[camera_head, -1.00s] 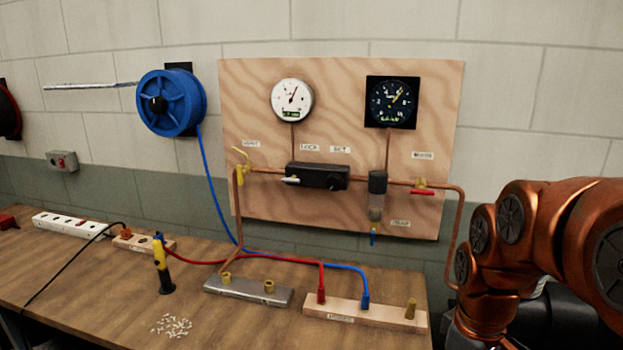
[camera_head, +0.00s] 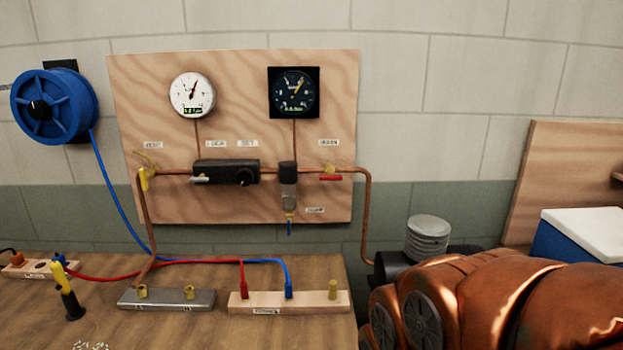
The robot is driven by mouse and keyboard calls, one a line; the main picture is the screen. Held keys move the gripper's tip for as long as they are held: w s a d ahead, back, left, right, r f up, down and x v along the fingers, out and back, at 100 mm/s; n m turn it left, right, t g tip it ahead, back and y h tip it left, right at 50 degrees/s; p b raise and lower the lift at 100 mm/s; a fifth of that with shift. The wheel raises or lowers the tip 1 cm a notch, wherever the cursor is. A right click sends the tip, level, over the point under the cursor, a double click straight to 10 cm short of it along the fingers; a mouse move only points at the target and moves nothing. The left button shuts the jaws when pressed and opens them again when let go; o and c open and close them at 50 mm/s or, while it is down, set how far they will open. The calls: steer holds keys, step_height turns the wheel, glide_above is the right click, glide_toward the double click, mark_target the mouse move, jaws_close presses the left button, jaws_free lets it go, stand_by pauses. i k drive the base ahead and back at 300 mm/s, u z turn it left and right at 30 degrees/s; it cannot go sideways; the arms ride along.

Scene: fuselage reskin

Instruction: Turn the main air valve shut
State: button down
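The main air valve (camera_head: 330,177) has a red lever and a brass body. It sits on the copper pipe at the right of the plywood board (camera_head: 230,215), below a small label that seems to read "MAIN". Its red lever lies level, along the pipe. A yellow-handled valve (camera_head: 145,177) sits at the left end of the pipe. My copper-coloured arm fills the lower right of the view, well below and right of the valve. My gripper is out of view.
A white gauge (camera_head: 192,95) and a dark gauge (camera_head: 293,92) hang above the pipe. A black regulator (camera_head: 226,172) and a filter bowl (camera_head: 289,190) are left of the valve. The bench (camera_head: 200,335) below carries a metal manifold (camera_head: 166,300) and a wooden block (camera_head: 290,302) with hoses.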

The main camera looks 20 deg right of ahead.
mark_target(330, 177)
steer(key=z, duration=0.45)
steer(key=k, duration=0.65)
steer(key=u, duration=1.2)
steer(key=i, duration=0.5)
